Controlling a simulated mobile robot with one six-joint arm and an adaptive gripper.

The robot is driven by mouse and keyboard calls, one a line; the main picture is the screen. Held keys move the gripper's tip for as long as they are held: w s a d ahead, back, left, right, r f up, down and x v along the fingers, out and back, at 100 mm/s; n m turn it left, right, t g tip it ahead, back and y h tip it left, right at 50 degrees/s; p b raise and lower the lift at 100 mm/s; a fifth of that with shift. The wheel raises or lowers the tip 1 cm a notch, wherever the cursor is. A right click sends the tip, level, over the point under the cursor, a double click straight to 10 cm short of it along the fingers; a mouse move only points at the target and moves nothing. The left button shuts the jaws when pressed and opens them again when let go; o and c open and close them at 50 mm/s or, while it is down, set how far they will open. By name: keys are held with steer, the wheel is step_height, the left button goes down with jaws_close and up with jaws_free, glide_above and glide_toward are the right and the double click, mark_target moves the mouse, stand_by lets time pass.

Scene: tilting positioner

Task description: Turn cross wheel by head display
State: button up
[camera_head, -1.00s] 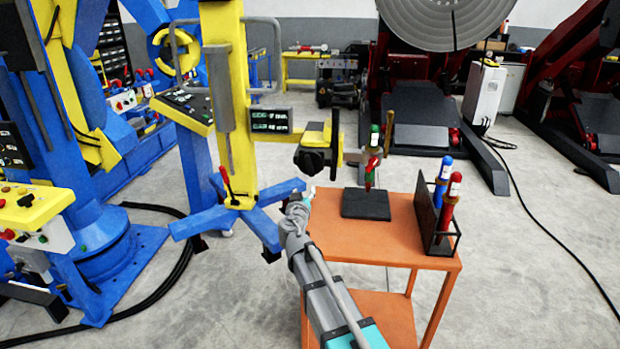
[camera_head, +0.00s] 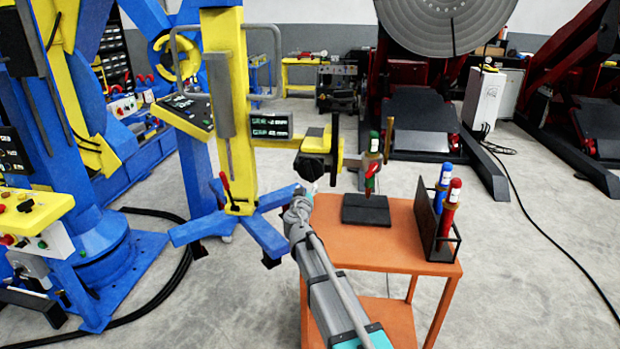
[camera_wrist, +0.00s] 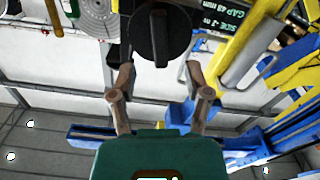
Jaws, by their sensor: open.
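The cross wheel is a dark round knob (camera_head: 308,168) on the yellow-and-black head of the yellow column. The small display (camera_head: 270,125) with green-white text is just up and left of it. In the wrist view the dark wheel (camera_wrist: 158,36) with its raised bar lies at the top centre, beyond my fingertips, and the display (camera_wrist: 215,22) is to its right. My gripper (camera_wrist: 159,74) is open and empty, its two fingers spread below the wheel. In the head view my gripper (camera_head: 306,189) is just below the wheel; whether they touch cannot be told.
An orange table (camera_head: 385,240) stands to the right, with a black pad (camera_head: 366,210) and a black rack (camera_head: 437,240) holding red and blue bottles. The column's blue feet (camera_head: 262,235) spread at the left.

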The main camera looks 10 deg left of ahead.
mark_target(310, 177)
steer(key=w, duration=0.8)
steer(key=shift+d, duration=0.15)
jaws_close()
